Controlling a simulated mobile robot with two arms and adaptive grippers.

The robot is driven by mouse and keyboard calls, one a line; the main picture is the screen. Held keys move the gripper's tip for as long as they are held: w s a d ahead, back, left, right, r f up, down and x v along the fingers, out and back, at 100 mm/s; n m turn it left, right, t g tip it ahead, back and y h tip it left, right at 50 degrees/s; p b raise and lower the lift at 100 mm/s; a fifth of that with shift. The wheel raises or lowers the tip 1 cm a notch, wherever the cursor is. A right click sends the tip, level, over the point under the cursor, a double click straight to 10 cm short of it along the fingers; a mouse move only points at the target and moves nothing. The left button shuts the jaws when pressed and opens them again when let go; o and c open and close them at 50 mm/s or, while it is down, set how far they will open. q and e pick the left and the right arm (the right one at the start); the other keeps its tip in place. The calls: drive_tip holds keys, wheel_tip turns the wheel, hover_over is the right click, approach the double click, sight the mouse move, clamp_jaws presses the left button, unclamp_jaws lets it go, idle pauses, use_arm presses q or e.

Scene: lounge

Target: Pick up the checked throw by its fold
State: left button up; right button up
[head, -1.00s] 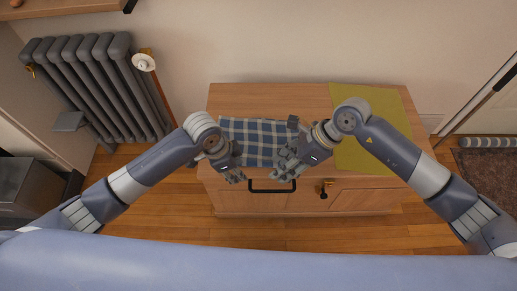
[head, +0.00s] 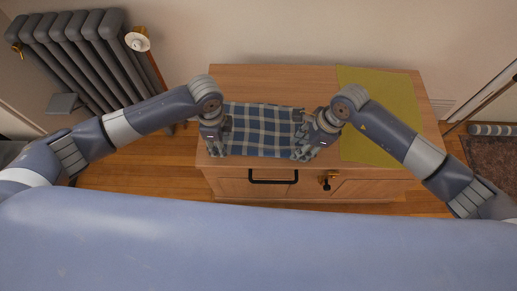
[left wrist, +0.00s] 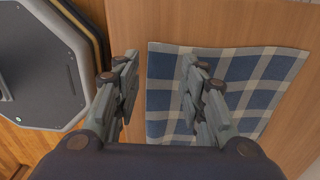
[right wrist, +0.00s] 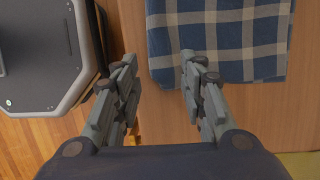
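The blue, white and grey checked throw (head: 262,130) lies flat on top of the wooden cabinet (head: 285,78). My left gripper (head: 216,146) is at the throw's left edge. In the left wrist view its two fingers (left wrist: 158,82) are apart, one over the throw (left wrist: 245,85) and the other beside it over wood. My right gripper (head: 306,150) is at the throw's front right corner. In the right wrist view its fingers (right wrist: 158,85) are apart, with one just beside the throw's edge (right wrist: 215,45). I cannot make out the fold.
An olive-yellow cloth (head: 375,90) lies on the cabinet top to the right of the throw. The cabinet front has a black handle (head: 273,180) and a keyed lock (head: 326,183). A grey radiator (head: 85,55) stands at the left. Bare wood lies behind the throw.

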use_arm(q)
drive_tip(key=shift+f, duration=0.5)
use_arm(e)
drive_tip(key=shift+f, duration=0.5)
drive_tip(key=shift+f, duration=0.1)
use_arm(q)
drive_tip(key=shift+f+b, duration=0.25)
drive_tip(key=shift+b, duration=0.05)
use_arm(e)
drive_tip(key=shift+f, duration=0.15)
drive_tip(key=shift+f, duration=0.1)
drive_tip(key=shift+f, duration=0.45)
use_arm(q)
drive_tip(key=c, duration=0.9)
use_arm(e)
drive_tip(key=shift+s+f, duration=0.1)
drive_tip(key=c, duration=0.9)
use_arm(q)
clamp_jaws()
use_arm(e)
clamp_jaws()
